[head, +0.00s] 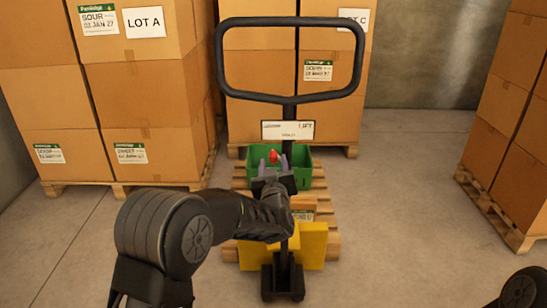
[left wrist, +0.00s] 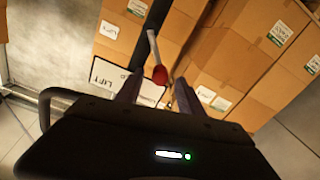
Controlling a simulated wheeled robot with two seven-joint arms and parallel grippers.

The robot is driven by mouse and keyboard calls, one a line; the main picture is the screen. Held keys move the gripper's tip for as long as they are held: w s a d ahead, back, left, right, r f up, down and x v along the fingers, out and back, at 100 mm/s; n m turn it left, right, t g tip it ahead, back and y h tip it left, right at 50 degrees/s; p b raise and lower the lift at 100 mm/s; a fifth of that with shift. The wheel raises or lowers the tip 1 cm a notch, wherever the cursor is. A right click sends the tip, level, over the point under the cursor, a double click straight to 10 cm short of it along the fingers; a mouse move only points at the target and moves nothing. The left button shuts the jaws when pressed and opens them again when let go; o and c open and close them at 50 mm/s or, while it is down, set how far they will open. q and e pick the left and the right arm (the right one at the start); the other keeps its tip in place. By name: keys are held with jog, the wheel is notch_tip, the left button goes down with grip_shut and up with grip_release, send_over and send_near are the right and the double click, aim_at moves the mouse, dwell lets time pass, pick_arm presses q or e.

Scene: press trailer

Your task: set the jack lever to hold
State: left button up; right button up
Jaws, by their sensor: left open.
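The jack lever is a pale rod with a red knob (head: 273,156), in front of the jack's upright shaft; the knob also shows in the left wrist view (left wrist: 159,75). A white plate (head: 288,130) reading LIFT sits on the shaft above it; its other lettering is too small to read. My left gripper (head: 273,163) is open, its two fingers below the knob and to either side of it in the picture. In the left wrist view the knob appears between the fingertips, with no clear contact. My right gripper is out of view.
The jack's black loop handle (head: 290,97) rises above the plate. A green crate (head: 306,160) stands on a pallet (head: 320,190) behind the shaft. The jack's yellow body (head: 313,245) is low in front. Stacked cartons (head: 140,90) stand left, behind and right; floor is clear between.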

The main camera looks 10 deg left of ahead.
pick_arm(q)
jog(key=x, duration=0.4)
jog(key=shift+c, duration=0.5)
grip_shut()
dwell(0.9)
